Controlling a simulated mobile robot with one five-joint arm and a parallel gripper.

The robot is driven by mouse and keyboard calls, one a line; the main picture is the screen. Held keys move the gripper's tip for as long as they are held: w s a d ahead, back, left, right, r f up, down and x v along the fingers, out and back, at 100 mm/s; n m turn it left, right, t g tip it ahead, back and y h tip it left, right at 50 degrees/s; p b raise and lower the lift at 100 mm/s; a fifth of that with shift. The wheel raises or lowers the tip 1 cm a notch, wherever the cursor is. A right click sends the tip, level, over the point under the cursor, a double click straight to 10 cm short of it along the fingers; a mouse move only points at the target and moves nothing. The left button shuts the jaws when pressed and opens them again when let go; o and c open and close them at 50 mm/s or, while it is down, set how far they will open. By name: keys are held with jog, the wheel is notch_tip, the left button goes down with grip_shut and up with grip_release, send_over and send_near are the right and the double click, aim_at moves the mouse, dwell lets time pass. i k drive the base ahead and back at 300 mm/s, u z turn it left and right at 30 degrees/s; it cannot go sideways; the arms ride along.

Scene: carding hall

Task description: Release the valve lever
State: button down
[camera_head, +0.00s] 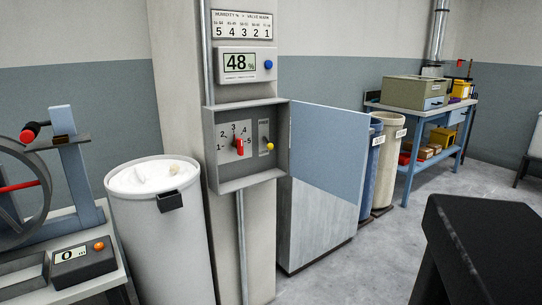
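The valve lever (239,146) is a small red handle in an open grey wall box (212,150) on the pillar. It stands roughly upright on a dial plate (228,131) numbered 1 to 5, near the 3. To its right on the same panel is a small yellow knob (270,147) under a small label. Nothing is seen touching the lever. My gripper is not in view, so its state and its distance from the lever do not show.
Above the box, a display (240,64) reads 48 % beside a blue button, under a humidity and valve chart (242,25). A white-filled bin (160,235) stands left of the pillar, a tall panel (322,170) right. A dark block (465,240) fills the lower right.

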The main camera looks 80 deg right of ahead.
aim_at(270, 147)
jog(key=z, duration=0.05)
jog(key=k, duration=0.95)
jog(key=z, duration=0.15)
